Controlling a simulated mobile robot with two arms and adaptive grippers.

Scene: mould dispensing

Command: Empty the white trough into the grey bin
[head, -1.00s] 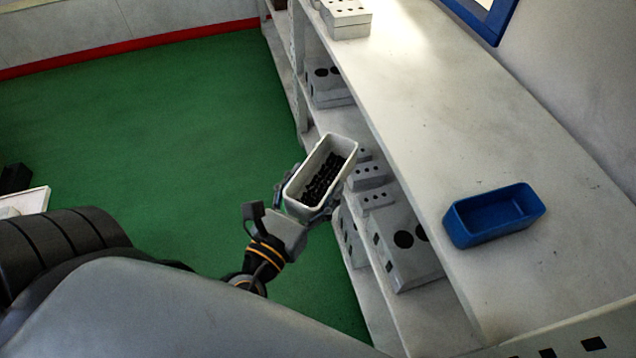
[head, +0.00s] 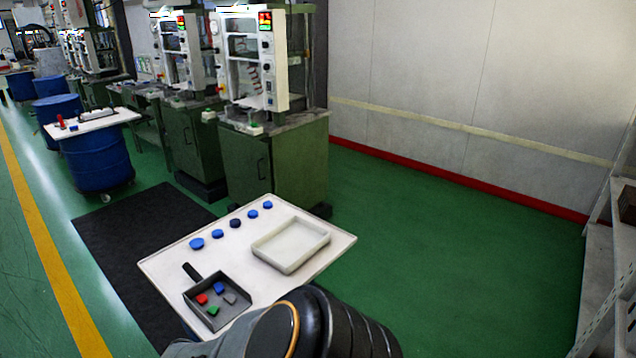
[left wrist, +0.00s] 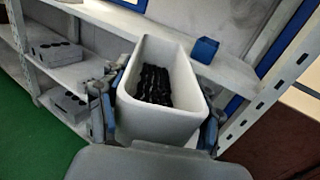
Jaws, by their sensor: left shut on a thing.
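The white trough (left wrist: 158,124) fills the middle of the left wrist view, with many black pieces (left wrist: 155,86) lying inside it. My left gripper (left wrist: 159,112) is shut on it, one finger at each side wall. The trough is out of the head view, where only a black and grey part of my arm shows at the bottom. I see no grey bin in either view. My right gripper is not in view.
A white table (head: 165,267) holds a shallow white tray (head: 291,244), a dark scoop (head: 217,300) with coloured pieces and several blue discs. Presses stand behind. Green floor is open to the right. The left wrist view shows shelves (left wrist: 105,20) and a blue container (left wrist: 205,50).

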